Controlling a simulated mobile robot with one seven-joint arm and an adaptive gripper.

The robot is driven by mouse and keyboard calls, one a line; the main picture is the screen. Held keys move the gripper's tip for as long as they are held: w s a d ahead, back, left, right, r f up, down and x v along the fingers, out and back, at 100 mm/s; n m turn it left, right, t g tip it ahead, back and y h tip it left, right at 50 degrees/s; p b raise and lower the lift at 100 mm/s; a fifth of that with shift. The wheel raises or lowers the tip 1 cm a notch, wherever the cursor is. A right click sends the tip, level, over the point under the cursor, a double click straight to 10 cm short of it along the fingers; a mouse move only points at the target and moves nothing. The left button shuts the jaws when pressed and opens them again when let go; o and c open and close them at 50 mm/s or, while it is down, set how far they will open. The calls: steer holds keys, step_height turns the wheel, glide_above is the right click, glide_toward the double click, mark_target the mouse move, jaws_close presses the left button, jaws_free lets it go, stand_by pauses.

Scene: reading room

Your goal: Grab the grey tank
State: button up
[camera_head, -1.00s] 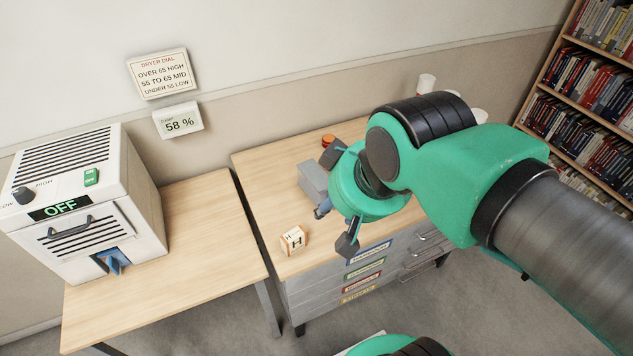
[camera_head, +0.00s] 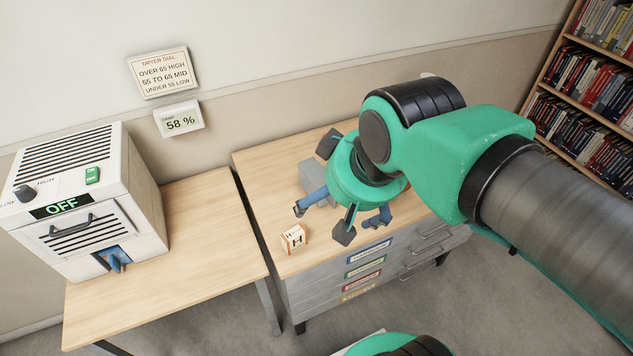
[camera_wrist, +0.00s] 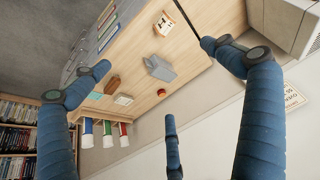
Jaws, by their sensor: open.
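The grey tank (camera_head: 312,176) is a box-shaped piece on the wooden top of the drawer cabinet (camera_head: 266,190). My gripper partly hides it in the head view. The wrist view shows the tank (camera_wrist: 160,69) whole, with a small narrow projection at one end. My gripper (camera_head: 340,214) is open above the cabinet top, its blue fingers spread. In the wrist view my gripper (camera_wrist: 155,58) has nothing between its fingers, and the tank appears in the gap between them, apart from them.
A block marked H (camera_head: 293,239) stands near the cabinet's front edge. A red round item (camera_wrist: 161,92), a brown block (camera_wrist: 112,85) and several other items share the top. A white dryer (camera_head: 85,205) reading OFF stands on the left table. A bookshelf (camera_head: 590,90) is at right.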

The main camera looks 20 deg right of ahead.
steer(key=w+d+g+p, duration=0.1)
steer(key=w+d+p, duration=0.1)
steer(key=w, duration=0.9)
steer(key=n+g+p, duration=0.1)
steer(key=g+p, duration=0.3)
steer(key=p, duration=0.1)
glide_above(320, 171)
step_height(320, 171, down, 21)
steer(key=shift+w+d+f, duration=0.1)
steer(key=shift+f, duration=0.3)
steer(key=shift+f+b, duration=0.95)
steer(key=shift+f, duration=3.35)
steer(key=shift+f, duration=0.1)
